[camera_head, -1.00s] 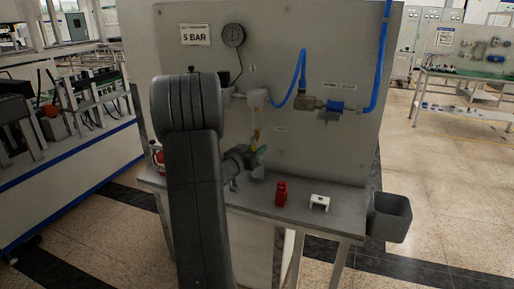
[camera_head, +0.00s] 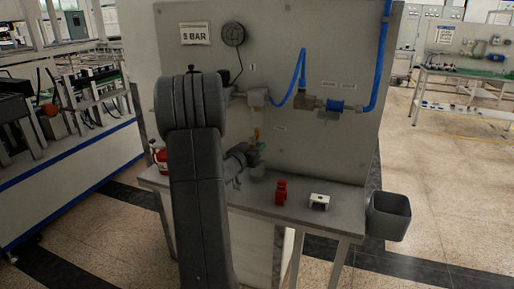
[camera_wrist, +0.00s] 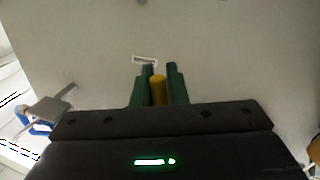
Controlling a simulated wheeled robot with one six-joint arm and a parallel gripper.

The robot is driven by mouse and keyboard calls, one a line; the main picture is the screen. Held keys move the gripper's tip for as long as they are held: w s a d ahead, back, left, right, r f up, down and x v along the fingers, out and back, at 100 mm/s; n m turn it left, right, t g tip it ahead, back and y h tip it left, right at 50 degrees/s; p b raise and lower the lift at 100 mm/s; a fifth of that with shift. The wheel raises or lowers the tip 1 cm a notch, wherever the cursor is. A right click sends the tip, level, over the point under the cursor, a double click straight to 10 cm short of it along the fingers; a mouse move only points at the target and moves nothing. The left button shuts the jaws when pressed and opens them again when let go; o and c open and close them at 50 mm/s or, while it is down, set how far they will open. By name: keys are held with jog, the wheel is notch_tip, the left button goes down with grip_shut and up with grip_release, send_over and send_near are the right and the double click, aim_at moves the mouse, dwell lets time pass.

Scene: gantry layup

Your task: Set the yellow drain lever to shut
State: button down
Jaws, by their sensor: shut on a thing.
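The yellow drain lever (camera_wrist: 158,90) shows as a rounded yellow piece between my gripper's two green fingers in the wrist view. My gripper (camera_wrist: 159,70) is shut on it. In the head view the lever (camera_head: 257,134) is a small yellow-orange spot in front of the grey panel, below a grey pipe fitting (camera_head: 257,97). My gripper (camera_head: 258,145) is beside it, above the bench, with green fingers just visible. My arm hides part of the panel to the left. The lever's exact angle is too small to tell.
A pressure gauge (camera_head: 232,34) and a blue hose (camera_head: 299,75) are on the panel (camera_head: 340,60). A red part (camera_head: 281,192) and a white block (camera_head: 319,202) stand on the bench (camera_head: 255,204). A dark bin (camera_head: 388,216) hangs at its right end.

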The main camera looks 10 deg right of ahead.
jog(key=shift+s+d+r+n+t+y+p, duration=0.35)
jog(key=shift+r+n+t, duration=0.35)
jog(key=shift+n, duration=2.2)
jog(key=shift+s+d+r+n+t+y+p, duration=0.15)
jog(key=shift+d+r+n+t+p, duration=0.45)
jog(key=shift+n, duration=2.3)
jog(key=shift+s+d+r+n+t+y+p, duration=0.1)
jog(key=shift+s+d+r+n+t+p, duration=0.45)
jog(key=shift+n, duration=2.35)
jog(key=shift+w+a+r+t, duration=0.25)
jog(key=shift+a+r, duration=0.05)
jog(key=c, duration=1.4)
grip_release()
jog(key=shift+c, duration=0.2)
jog(key=shift+a+b, duration=0.1)
jog(key=shift+b, duration=0.2)
jog(key=b+v, duration=0.3)
jog(key=v, duration=1)
jog(key=shift+s, duration=0.35)
jog(key=shift+w+a, duration=0.1)
